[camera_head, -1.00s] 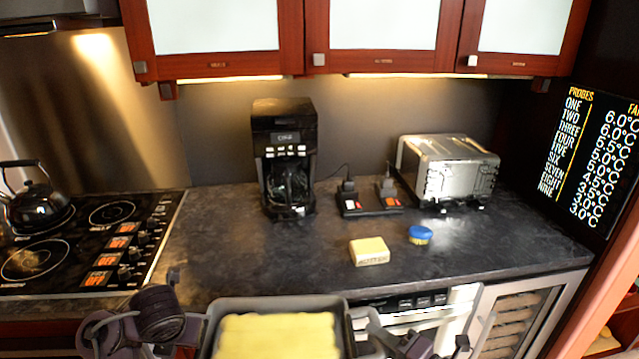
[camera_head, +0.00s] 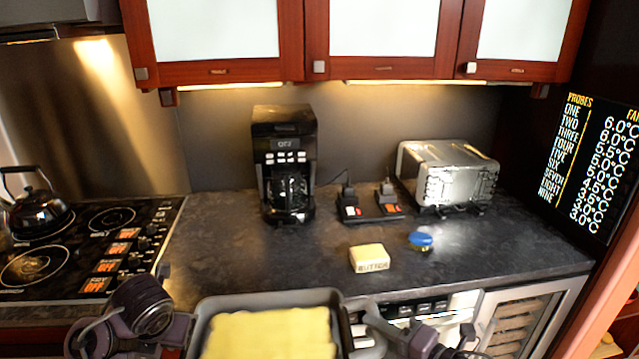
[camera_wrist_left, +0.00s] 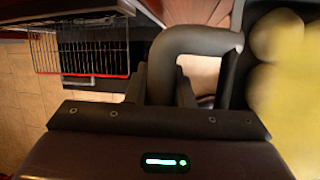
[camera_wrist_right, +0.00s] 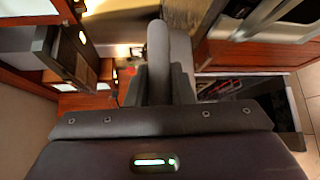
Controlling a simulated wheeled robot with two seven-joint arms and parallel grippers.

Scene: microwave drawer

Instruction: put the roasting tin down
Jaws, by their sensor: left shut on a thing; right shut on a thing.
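The roasting tin (camera_head: 335,297) is a dark grey rectangular pan at the bottom middle of the head view, filled with something yellow. It is held in front of the counter's front edge. My left gripper (camera_wrist_left: 160,85) is shut on the tin's looped handle (camera_wrist_left: 195,42), seen in the left wrist view with the yellow contents at the right. My right gripper (camera_wrist_right: 158,75) is shut on the tin's other handle (camera_wrist_right: 180,60), a dark bar in the right wrist view. In the head view the tin's near end is cut off by the frame.
The dark counter (camera_head: 235,255) has clear room at its front left. A butter block (camera_head: 369,258) and a blue-lidded tub (camera_head: 420,240) sit right of centre. Behind are a coffee maker (camera_head: 284,165), a charger dock (camera_head: 370,205) and a toaster (camera_head: 450,175). A hob with a kettle (camera_head: 38,207) is left.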

